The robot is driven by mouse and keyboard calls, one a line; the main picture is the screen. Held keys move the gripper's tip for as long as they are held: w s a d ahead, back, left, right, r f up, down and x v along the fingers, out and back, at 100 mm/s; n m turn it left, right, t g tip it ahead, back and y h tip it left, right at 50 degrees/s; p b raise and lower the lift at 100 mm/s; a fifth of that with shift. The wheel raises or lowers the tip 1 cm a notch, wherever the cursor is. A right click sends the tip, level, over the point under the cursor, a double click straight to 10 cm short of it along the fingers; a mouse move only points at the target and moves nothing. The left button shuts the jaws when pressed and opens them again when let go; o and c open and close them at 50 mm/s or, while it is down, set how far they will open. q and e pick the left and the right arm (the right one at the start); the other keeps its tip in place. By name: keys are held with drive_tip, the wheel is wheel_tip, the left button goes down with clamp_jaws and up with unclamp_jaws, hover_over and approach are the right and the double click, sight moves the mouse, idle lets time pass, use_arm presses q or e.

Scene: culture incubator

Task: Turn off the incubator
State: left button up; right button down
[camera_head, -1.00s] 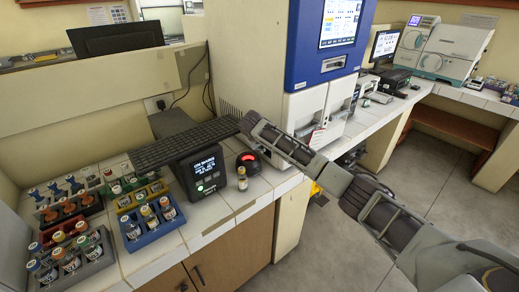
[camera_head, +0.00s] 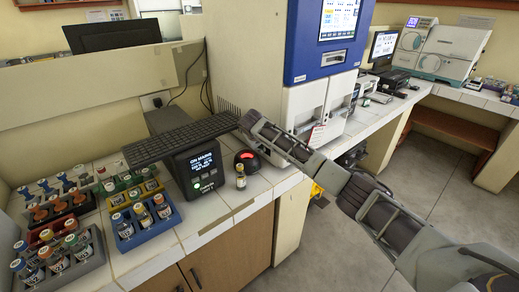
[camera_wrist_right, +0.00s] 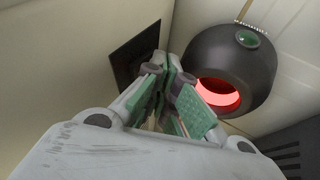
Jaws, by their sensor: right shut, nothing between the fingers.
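A dark box with a lit screen (camera_head: 203,163) and a small green light stands on the tiled counter, with a black keyboard (camera_head: 180,140) across its top. I cannot tell for certain that this box is the incubator. My right arm comes in from the right and ends beside the keyboard's right end; its gripper is hard to make out there. In the right wrist view my right gripper (camera_wrist_right: 168,70) is shut and empty, its green-padded fingers together. A round black device with a red glow (camera_wrist_right: 232,68) is close beside it, apparently apart. My left gripper is out of view.
Several vial racks, including a blue one (camera_head: 145,228), crowd the counter's left. A small vial (camera_head: 241,177) stands before the red-glowing device (camera_head: 247,160). A tall blue-and-white machine (camera_head: 320,75) stands behind my arm. Floor to the right is clear.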

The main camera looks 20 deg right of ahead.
drive_tip(key=shift+w+d+f, duration=0.1)
drive_tip(key=shift+f, duration=0.15)
idle(0.5)
